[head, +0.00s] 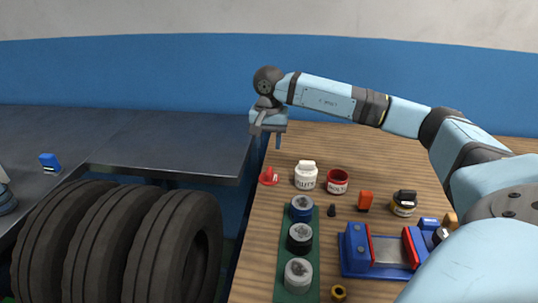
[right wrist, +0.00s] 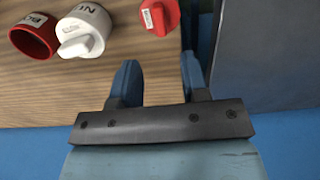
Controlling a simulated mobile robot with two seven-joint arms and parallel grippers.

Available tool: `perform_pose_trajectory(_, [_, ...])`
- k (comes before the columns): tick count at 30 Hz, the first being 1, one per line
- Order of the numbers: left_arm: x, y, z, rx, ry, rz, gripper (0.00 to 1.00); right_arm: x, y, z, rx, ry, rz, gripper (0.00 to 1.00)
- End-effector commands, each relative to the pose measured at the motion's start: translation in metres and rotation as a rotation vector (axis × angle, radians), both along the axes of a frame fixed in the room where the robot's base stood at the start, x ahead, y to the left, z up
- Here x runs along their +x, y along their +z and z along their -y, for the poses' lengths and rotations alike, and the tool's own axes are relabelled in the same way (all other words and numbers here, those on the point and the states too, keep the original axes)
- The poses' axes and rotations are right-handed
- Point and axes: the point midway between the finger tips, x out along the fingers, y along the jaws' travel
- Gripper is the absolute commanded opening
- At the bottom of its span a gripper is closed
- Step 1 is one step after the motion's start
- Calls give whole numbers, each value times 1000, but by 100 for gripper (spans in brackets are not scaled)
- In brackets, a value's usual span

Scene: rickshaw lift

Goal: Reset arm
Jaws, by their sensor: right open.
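My right arm reaches in from the right in the head view, and its gripper (head: 268,140) hangs over the far left edge of the wooden table (head: 340,141). The gripper is open and empty, with its two blue fingers apart in the right wrist view (right wrist: 158,82). A red knob-like piece (head: 269,177) lies on the table just below and in front of it. A white lidded jar (head: 306,176) and an open red cup (head: 338,181) stand to its right. My left gripper is not in view.
A green strip (head: 316,255) holds several round jars. Black tyres (head: 130,245) stand at left; the dark bench (head: 170,140) is mostly clear.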

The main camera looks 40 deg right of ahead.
Motion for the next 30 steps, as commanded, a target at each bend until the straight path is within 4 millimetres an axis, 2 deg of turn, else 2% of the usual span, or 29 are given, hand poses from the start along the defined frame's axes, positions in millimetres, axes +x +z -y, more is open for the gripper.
perform_pose_trajectory(3, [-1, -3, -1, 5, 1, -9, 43, 0, 15, 0, -1, 0, 1, 42])
perform_pose_trajectory(7, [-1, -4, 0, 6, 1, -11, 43, 0, 22, 0, -1, 0, 1, 42])
perform_pose_trajectory(30, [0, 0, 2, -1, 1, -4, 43, 0, 22, 0, -1, 0, -1, 42])
